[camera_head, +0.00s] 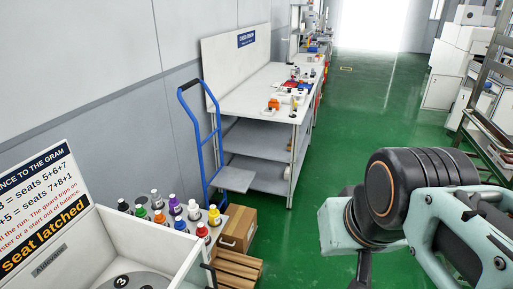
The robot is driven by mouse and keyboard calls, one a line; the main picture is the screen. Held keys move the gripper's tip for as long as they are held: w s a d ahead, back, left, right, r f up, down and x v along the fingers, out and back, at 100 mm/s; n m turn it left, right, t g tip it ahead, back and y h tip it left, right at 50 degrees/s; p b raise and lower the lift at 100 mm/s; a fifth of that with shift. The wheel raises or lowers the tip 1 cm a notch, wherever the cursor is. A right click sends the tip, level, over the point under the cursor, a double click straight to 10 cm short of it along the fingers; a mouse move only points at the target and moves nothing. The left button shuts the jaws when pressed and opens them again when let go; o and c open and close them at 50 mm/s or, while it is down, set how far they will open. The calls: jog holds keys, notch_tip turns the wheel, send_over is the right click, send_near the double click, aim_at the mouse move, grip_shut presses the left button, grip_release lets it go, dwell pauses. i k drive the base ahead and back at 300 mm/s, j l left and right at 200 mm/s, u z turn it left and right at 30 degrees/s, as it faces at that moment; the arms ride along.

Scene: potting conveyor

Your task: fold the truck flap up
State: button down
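A blue hand truck (197,140) stands upright against the grey wall, left of the workbench. Its grey flap (235,178) is folded down and sticks out roughly level to the right, above the floor. The truck's lower part is partly hidden behind bottles and a cardboard box. My arm fills the lower right of the view, well to the right of the truck and apart from it. A dark piece at the bottom edge seems to be part of my gripper (362,270); its fingertips are cut off, so its opening does not show.
A white workbench (250,98) with shelves stands behind the truck. A white bin (160,240) fills the lower left. Green floor (300,235) is clear in the middle.

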aim_at(229, 178)
jog(key=i+l, duration=0.15)
jog(key=l, duration=0.2)
jog(key=i+l+z, duration=0.1)
jog(key=l, duration=0.3)
jog(key=i+l, duration=0.25)
jog(key=i, duration=0.15)
jog(key=i+l+z, duration=0.15)
jog(key=i+l, duration=0.15)
jog(key=i, duration=0.15)
jog(key=i+j+z, duration=0.1)
jog(key=i, duration=0.35)
jog(key=i+j, duration=0.25)
jog(key=i, duration=0.2)
jog(key=z, duration=0.05)
